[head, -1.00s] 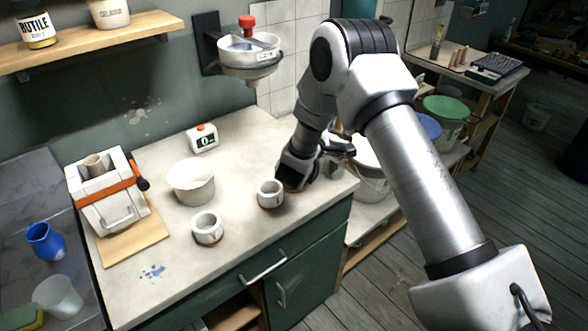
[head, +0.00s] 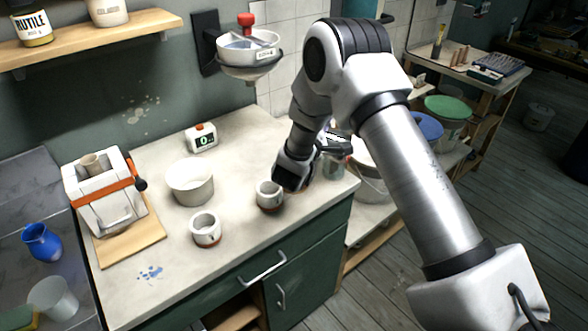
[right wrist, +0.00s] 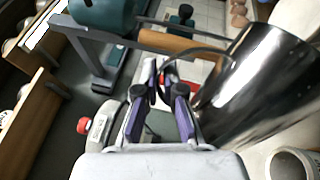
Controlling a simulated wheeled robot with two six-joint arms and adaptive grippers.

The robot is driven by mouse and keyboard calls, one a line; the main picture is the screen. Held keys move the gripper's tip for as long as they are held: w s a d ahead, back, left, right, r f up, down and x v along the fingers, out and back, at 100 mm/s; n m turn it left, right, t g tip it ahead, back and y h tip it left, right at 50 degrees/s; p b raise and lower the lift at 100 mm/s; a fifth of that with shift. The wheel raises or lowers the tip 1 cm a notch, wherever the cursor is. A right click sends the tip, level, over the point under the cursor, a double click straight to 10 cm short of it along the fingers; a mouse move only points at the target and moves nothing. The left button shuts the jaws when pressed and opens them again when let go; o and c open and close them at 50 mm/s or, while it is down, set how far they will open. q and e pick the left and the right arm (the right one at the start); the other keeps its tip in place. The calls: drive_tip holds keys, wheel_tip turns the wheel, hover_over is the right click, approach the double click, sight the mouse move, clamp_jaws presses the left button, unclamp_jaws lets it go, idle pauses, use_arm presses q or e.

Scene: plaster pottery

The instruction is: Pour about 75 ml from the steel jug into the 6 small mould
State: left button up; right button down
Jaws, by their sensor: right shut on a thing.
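My right gripper (head: 292,178) is low over the right part of the worktop, just behind and right of a small white mould (head: 269,194). In the right wrist view its purple fingers (right wrist: 168,84) are shut on the handle of the steel jug (right wrist: 255,85). The jug is shiny, and its contents cannot be seen. In the head view the gripper and arm largely hide it. Another small white mould (head: 206,229) with a reddish base stands nearer the front. I cannot read a 6 on either mould. My left gripper is not in view.
A white tub (head: 190,182) and a scale-like box with a green display (head: 202,137) stand behind the moulds. A strapped plaster block (head: 103,195) sits on a board at left. A funnel-like vessel (head: 248,55) hangs on the wall. The worktop's front middle is clear.

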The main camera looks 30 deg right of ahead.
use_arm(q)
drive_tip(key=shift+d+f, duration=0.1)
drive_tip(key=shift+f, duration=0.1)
use_arm(e)
drive_tip(key=shift+w+a+f+n, duration=0.1)
drive_tip(key=shift+w+n, duration=0.05)
drive_tip(key=shift+n, duration=0.15)
drive_tip(key=shift+w+a, duration=0.1)
drive_tip(key=shift+s+d, duration=0.35)
drive_tip(key=shift+d, duration=0.05)
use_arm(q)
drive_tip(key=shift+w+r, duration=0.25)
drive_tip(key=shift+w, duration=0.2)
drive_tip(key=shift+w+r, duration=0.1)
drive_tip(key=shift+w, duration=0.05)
use_arm(e)
drive_tip(key=shift+n, duration=0.3)
